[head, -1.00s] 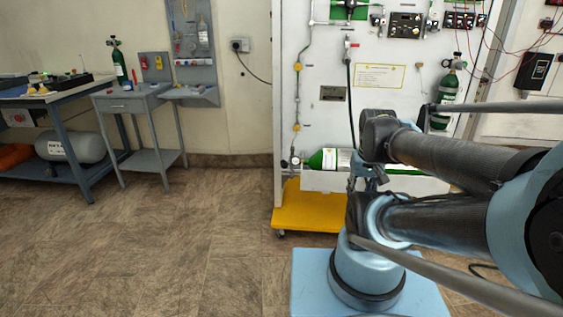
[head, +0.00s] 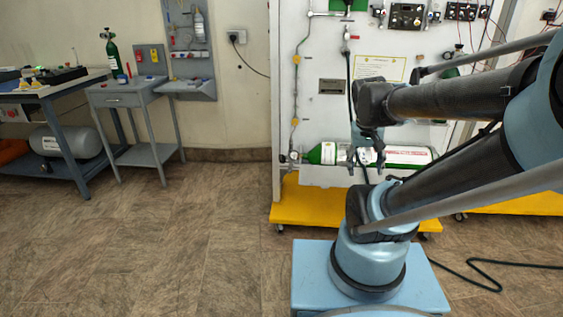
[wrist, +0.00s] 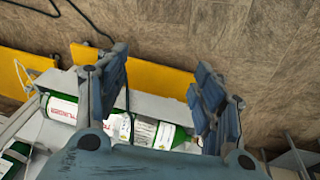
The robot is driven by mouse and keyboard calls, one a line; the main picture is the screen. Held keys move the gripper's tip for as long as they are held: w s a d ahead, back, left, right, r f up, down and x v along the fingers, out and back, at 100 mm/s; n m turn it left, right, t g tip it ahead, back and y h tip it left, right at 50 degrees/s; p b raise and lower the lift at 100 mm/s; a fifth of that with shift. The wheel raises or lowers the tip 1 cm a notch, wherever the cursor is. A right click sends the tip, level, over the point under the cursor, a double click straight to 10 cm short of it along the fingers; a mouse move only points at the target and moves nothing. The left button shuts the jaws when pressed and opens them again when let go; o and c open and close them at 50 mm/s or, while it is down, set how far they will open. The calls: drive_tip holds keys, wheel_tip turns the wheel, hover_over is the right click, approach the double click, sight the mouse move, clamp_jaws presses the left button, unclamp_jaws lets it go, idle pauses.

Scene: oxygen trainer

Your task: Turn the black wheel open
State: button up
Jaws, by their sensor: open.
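A green and white gas cylinder (head: 408,156) lies level along the lower front of the white panel. A small round dark fitting (head: 293,157) shows at its left end; I cannot tell whether it is the black wheel. My gripper (head: 368,165) hangs in front of the cylinder's left part, right of that fitting. In the wrist view my gripper (wrist: 163,68) is open and empty, its two blue fingers wide apart. The labelled cylinder (wrist: 160,133) shows beyond and between them, partly hidden by the gripper body. No black wheel is clearly visible in the wrist view.
The white panel (head: 315,110) carries hoses and gauges and stands on a yellow wheeled base (head: 300,208). A grey side table (head: 130,98) and a workbench (head: 40,93) stand at the left. The floor (head: 180,240) at left is clear. A black cable lies at right.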

drive_tip(key=w+a+r+m+t+h, duration=0.1)
drive_tip(key=w+a+r+m+h, duration=0.2)
drive_tip(key=w, duration=1.1)
drive_tip(key=w+a+m+t+h, duration=0.1)
drive_tip(key=w+a+h, duration=0.35)
drive_tip(key=w, duration=0.95)
drive_tip(key=w+a+f+m+t+h, duration=0.1)
drive_tip(key=w+a+f+m+t, duration=0.1)
drive_tip(key=w+a+f, duration=0.7)
drive_tip(key=w+a+f+m+t+h, duration=0.2)
drive_tip(key=w+a+f, duration=0.15)
drive_tip(key=a, duration=0.95)
drive_tip(key=s+a+f+m+t, duration=0.1)
drive_tip(key=a+f+m+t, duration=0.1)
drive_tip(key=a+f, duration=0.6)
drive_tip(key=m+t+h, duration=0.2)
approach(281, 159)
drive_tip(key=shift+y, duration=0.25)
drive_tip(key=x, duration=1)
drive_tip(key=shift+d+r, duration=0.1)
drive_tip(key=shift+r, duration=0.1)
